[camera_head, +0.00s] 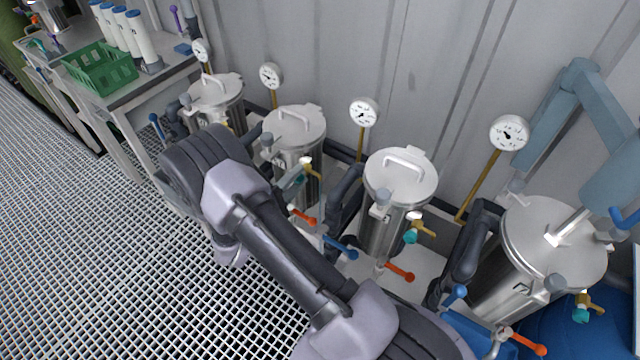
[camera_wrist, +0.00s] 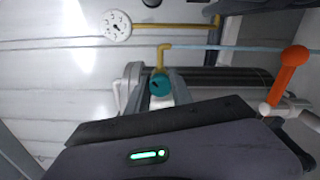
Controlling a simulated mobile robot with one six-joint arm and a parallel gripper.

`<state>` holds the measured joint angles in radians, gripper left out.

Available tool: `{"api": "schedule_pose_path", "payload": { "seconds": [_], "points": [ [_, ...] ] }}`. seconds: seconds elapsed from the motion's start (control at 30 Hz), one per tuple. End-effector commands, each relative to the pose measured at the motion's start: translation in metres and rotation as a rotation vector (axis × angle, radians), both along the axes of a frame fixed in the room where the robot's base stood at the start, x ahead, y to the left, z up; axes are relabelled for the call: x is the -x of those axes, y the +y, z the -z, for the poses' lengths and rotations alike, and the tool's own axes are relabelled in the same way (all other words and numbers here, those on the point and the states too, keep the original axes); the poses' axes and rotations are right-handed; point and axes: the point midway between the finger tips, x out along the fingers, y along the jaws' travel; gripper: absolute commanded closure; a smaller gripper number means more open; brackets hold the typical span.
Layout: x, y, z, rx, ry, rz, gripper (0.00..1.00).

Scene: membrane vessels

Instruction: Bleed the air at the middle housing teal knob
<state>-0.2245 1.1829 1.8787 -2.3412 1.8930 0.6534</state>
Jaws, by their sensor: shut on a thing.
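The teal knob (camera_wrist: 161,83) sits under a brass elbow fitting (camera_wrist: 164,56) in the wrist view. The grey fingers of my gripper (camera_wrist: 161,94) stand on both sides of the knob and are shut on it. Behind it is the steel housing (camera_wrist: 215,82), lying sideways in this view. In the head view my arm reaches to the second housing from the left (camera_head: 296,128), whose brass fitting shows at its right side. My fingertips are largely hidden there behind my arm.
More steel housings (camera_head: 216,100), (camera_head: 399,178), (camera_head: 552,245) stand along the wall, with gauges above. Orange handles (camera_head: 400,272) and blue handles (camera_head: 340,247) stick out in front. An orange handle (camera_wrist: 290,70) is right of my gripper. A bench with a green basket (camera_head: 101,70) stands left.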

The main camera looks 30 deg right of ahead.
Motion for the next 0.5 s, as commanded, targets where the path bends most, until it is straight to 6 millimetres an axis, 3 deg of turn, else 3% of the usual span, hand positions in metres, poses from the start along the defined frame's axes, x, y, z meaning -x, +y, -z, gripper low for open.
{"api": "schedule_pose_path", "payload": {
  "seconds": [0.3,0.5],
  "points": [
    [-0.0003,0.0002,0.0066,-0.153,-0.373,-0.001,1.00],
    [-0.0002,0.0003,0.0069,-0.215,-0.522,-0.001,1.00]
  ]
}}
